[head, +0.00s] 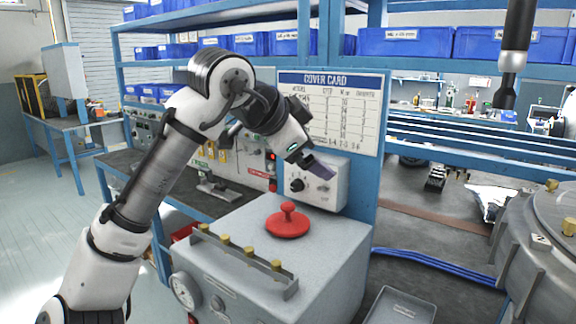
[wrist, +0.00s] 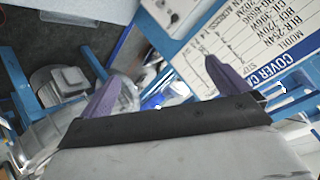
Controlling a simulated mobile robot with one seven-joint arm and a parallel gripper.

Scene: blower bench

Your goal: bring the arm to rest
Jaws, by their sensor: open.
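My gripper (head: 318,170) is raised above the grey cabinet and reaches out in front of the control box with the black knob. In the wrist view its two purple fingers (wrist: 163,86) stand wide apart with nothing between them. My white arm rises from the lower left, bends at a dark elbow joint and slopes down to the right. The gripper is above and beyond the red knobbed cover (head: 288,222) on the cabinet top, apart from it.
The grey cabinet (head: 325,250) carries a rail with several brass knobs. The cover card (head: 333,108) hangs behind the gripper. A grey tray (head: 402,306) and a large metal vessel (head: 545,255) stand at right. Shelves with blue bins (head: 405,42) run along the back.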

